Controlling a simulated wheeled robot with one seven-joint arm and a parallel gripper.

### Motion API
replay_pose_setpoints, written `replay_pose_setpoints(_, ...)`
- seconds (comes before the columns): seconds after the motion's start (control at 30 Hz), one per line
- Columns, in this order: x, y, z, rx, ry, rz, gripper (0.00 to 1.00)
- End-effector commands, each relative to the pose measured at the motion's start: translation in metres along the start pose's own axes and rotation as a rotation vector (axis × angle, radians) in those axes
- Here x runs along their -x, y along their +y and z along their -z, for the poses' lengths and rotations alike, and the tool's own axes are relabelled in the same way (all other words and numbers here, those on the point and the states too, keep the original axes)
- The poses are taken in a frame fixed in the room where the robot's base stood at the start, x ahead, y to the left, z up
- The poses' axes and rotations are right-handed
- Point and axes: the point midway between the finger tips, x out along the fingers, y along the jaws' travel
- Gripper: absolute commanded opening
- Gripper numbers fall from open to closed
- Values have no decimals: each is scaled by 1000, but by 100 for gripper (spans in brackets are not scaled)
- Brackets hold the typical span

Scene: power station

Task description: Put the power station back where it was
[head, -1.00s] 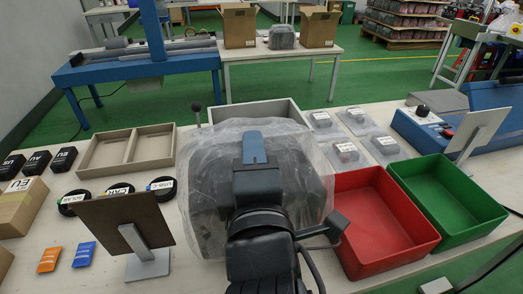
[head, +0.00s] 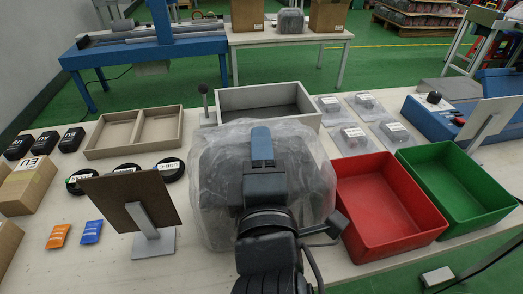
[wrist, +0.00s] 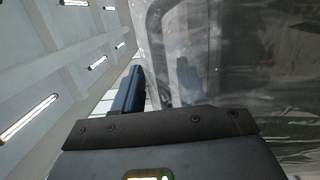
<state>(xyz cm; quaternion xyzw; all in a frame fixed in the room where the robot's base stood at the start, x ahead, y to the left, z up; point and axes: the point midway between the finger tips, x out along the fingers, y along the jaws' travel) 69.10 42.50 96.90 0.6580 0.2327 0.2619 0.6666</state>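The power station (head: 215,185) is a dark bulky block wrapped in clear plastic, at the centre of the head view above the front of the table. My gripper (head: 262,150) is over its near side and appears shut on it. The wrist view shows the plastic wrap (wrist: 250,60) filling the right side, with one blue finger of my gripper (wrist: 135,90) at its edge and a second blue shape seen through or reflected in the plastic. The grip contact and the underside of the power station are hidden.
A grey open-topped box (head: 235,98) stands behind the power station. A red bin (head: 395,245) and green bin (head: 470,220) are close on the right. A brown panel on a stand (head: 125,205) is close on the left, with black round pieces (head: 166,171) behind it.

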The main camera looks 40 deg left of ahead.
Motion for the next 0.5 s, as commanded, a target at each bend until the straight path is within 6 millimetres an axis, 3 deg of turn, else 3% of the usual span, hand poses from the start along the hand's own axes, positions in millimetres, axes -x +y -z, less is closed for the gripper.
replay_pose_setpoints(0.3,0,2,0,0,0,0,45)
replay_pose_setpoints(0.5,25,0,0,1,0,1,45)
